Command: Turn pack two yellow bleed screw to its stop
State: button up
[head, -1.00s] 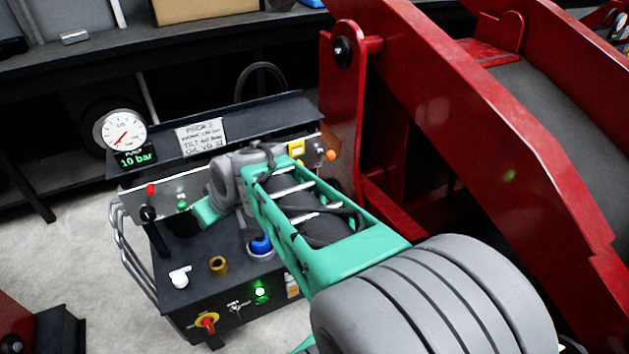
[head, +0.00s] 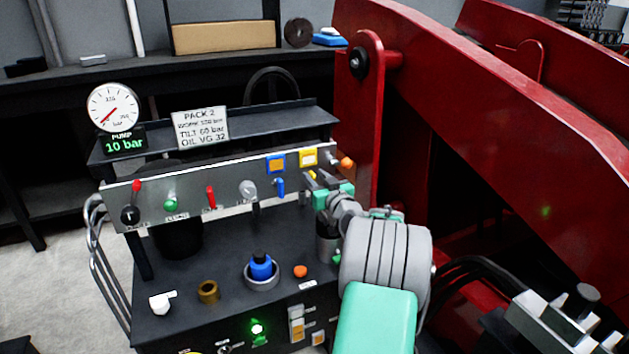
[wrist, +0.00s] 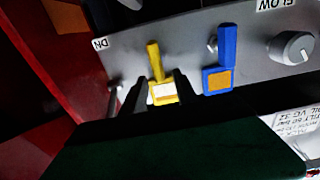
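The yellow bleed screw (head: 311,176) is at the right end of the pack two panel, below a yellow square tag, and partly hidden by my gripper (head: 318,184). In the wrist view a yellow handle (wrist: 154,60) with a pale-faced yellow tag shows on the panel. My two dark fingertips (wrist: 160,84) are apart, one on each side of the lower yellow part. My gripper looks open; I cannot tell whether either finger touches the yellow part.
A blue handle (wrist: 226,45) with an orange-faced tag is beside the yellow one. A grey knob (head: 248,189), a red lever (head: 210,197) and an orange knob (head: 346,163) are on the same panel. The pump gauge (head: 113,106) reads 10 bar. A red frame (head: 357,120) stands close on the right.

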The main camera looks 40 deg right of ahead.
jog(key=shift+w+d, duration=0.1)
jog(key=shift+w, duration=0.35)
grip_shut()
dwell(0.3)
